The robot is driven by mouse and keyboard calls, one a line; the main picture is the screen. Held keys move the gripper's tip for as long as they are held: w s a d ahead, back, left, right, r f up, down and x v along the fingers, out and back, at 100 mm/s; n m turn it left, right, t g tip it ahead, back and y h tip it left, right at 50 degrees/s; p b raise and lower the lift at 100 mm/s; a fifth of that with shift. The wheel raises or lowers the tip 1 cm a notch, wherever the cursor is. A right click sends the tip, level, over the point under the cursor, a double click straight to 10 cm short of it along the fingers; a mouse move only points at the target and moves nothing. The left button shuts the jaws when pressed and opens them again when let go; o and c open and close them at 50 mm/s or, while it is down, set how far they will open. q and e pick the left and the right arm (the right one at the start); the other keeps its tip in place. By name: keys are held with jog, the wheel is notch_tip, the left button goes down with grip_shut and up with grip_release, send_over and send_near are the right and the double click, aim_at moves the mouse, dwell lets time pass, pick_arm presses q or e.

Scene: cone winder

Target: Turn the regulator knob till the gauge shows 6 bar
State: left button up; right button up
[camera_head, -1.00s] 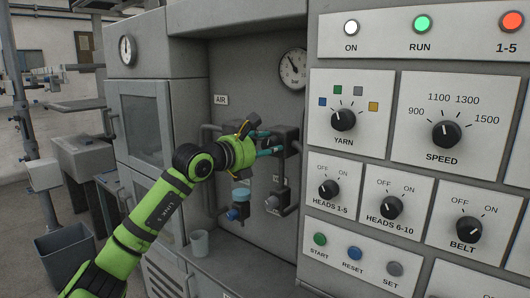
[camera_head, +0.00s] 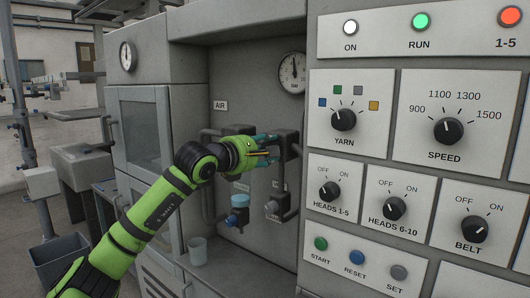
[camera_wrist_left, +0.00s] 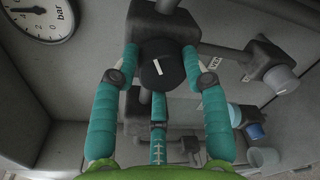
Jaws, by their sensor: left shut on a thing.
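The round white pressure gauge (camera_head: 292,72) is on the back panel of the air recess, with its needle pointing nearly straight up in the head view. It also shows at the upper left of the left wrist view (camera_wrist_left: 38,15), partly cut off, with "bar" on its face. My left gripper (camera_head: 272,147) is at the regulator below the gauge. In the left wrist view, its teal fingers are on both sides of the black regulator knob (camera_wrist_left: 160,66), shut on it. A white line marks the knob's face. My right gripper is in neither view.
A blue-knobbed valve (camera_head: 238,215) and a grey-knobbed valve (camera_head: 274,207) hang below the regulator. A pale cup (camera_head: 198,251) stands on the ledge. The control panel (camera_head: 375,150) with its knobs and buttons stands close on the right.

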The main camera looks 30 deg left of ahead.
pick_arm(q)
jog(key=shift+r+m, duration=0.35)
jog(key=shift+m, duration=0.05)
jog(key=o, duration=1.1)
jog(key=shift+d, duration=0.1)
jog(key=shift+o, duration=0.2)
jog(key=shift+d+f, duration=0.15)
jog(key=shift+s+f, duration=0.1)
jog(key=s+r, duration=0.1)
jog(key=s, duration=1.1)
jog(key=shift+a, duration=0.4)
